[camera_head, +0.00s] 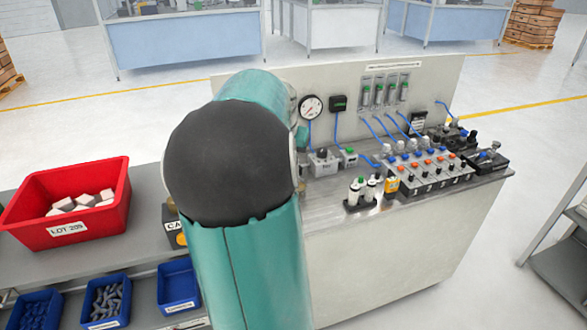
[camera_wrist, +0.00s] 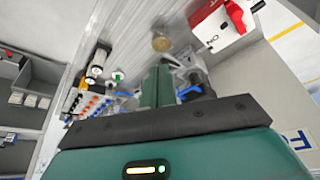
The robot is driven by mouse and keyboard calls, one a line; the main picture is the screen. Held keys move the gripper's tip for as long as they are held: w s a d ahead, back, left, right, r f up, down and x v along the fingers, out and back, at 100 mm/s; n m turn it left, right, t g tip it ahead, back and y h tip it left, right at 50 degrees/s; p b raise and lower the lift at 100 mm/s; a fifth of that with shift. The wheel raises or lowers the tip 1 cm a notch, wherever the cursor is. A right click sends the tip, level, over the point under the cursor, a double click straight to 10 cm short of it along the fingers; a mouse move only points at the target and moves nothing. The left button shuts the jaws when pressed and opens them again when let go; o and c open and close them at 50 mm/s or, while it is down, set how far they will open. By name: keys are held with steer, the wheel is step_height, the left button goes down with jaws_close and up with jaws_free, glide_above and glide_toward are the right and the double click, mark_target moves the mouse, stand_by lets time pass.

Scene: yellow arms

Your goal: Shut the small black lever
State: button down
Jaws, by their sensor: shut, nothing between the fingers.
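In the head view, my teal arm hides the gripper, and I cannot make out this lever.
A workbench (camera_head: 400,260) carries a valve manifold (camera_head: 425,172), small bottles (camera_head: 362,190) and a gauge (camera_head: 311,107) on a back panel. A blue-handled fitting (camera_wrist: 190,92) is close beside the fingers. A red bin (camera_head: 68,205) stands left of my arm.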

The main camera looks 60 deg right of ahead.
steer(key=shift+s, duration=0.15)
steer(key=w+d+f, duration=0.1)
steer(key=d+f, duration=0.6)
steer(key=f, duration=0.2)
steer(key=shift+w+d, duration=0.25)
